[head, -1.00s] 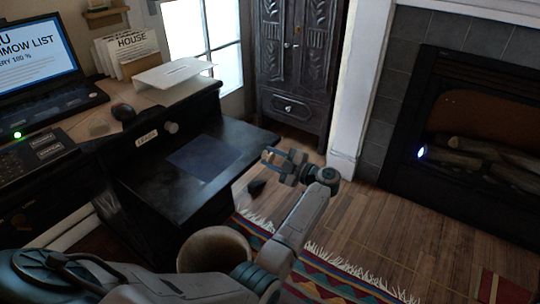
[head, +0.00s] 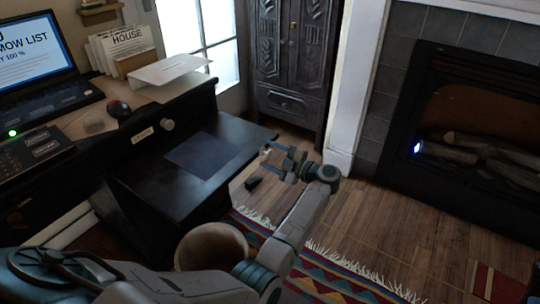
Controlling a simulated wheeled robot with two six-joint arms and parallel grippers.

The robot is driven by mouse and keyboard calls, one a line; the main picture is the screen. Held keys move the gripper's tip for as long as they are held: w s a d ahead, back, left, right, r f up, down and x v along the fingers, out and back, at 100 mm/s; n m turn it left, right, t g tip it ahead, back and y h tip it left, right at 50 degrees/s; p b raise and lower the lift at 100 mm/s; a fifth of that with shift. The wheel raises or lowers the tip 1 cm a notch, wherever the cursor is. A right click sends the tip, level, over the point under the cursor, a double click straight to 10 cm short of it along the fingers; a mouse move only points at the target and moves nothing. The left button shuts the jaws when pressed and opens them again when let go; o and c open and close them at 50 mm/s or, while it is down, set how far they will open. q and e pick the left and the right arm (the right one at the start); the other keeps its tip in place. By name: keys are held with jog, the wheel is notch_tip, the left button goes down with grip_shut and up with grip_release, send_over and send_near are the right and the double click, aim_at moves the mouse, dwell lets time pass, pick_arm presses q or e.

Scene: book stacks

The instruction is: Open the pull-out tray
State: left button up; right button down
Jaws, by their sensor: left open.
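The black pull-out tray (head: 160,192) extends from the dark desk at the left, with a dark blue rectangle (head: 203,155) on its top. A round pale knob (head: 167,125) and a small label sit on the desk front just above it. My left gripper (head: 268,152) is open and empty, its fingers pointing left at the tray's right end. I cannot tell whether they touch the tray. My right gripper is not in view.
The desk top holds a laptop (head: 38,62), a mouse (head: 119,109), a phone (head: 30,152) and papers. A round bin (head: 212,247) stands below the tray. A carved cabinet (head: 293,60) and fireplace (head: 465,140) stand behind.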

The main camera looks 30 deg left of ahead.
pick_arm(q)
jog(key=d, duration=1)
jog(key=shift+s, duration=0.4)
